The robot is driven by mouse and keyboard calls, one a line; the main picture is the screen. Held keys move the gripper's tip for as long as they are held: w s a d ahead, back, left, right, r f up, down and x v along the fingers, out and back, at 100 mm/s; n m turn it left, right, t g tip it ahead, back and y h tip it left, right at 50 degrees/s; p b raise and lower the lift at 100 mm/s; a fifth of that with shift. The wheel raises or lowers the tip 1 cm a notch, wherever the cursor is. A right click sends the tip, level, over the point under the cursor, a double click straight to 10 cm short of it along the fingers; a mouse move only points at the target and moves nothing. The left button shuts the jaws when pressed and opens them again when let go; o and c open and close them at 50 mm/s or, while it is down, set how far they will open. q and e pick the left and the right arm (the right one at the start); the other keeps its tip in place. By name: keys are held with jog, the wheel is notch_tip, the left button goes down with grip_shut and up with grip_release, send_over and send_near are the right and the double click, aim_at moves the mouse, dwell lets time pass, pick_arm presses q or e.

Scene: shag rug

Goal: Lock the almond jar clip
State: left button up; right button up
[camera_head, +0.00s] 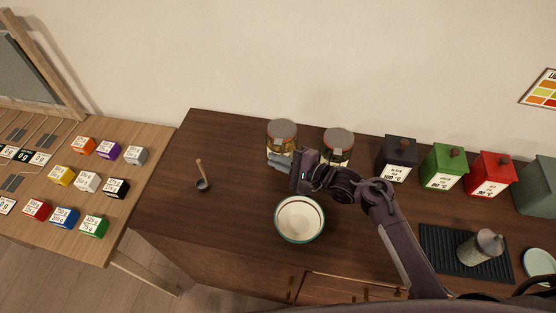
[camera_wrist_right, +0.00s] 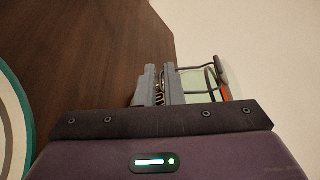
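Two glass jars with grey round lids stand at the back of the dark wooden counter, a left jar (camera_head: 282,131) and a right jar (camera_head: 339,136). I cannot read which holds almonds. My right gripper (camera_head: 279,163) is in front of the left jar, its fingers pointing left. In the right wrist view the fingers (camera_wrist_right: 160,86) are close together with a narrow gap, and dark wiry detail shows between them. A wire clip (camera_wrist_right: 211,75) and an orange seal (camera_wrist_right: 226,92) lie just right of the fingers. Whether the fingers grip the wire is unclear. My left gripper is out of view.
A white bowl with a green rim (camera_head: 299,219) stands below my right arm. Black (camera_head: 399,151), green (camera_head: 443,165) and red (camera_head: 490,174) canisters stand to the right. A small scoop (camera_head: 202,183) lies left, with bare counter around it.

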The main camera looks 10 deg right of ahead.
jog(key=shift+o, duration=0.6)
jog(key=shift+s+d, duration=0.2)
jog(key=shift+d, duration=0.05)
jog(key=b+v, duration=0.1)
jog(key=v, duration=0.6)
jog(key=shift+r, duration=0.1)
jog(key=shift+r, duration=0.1)
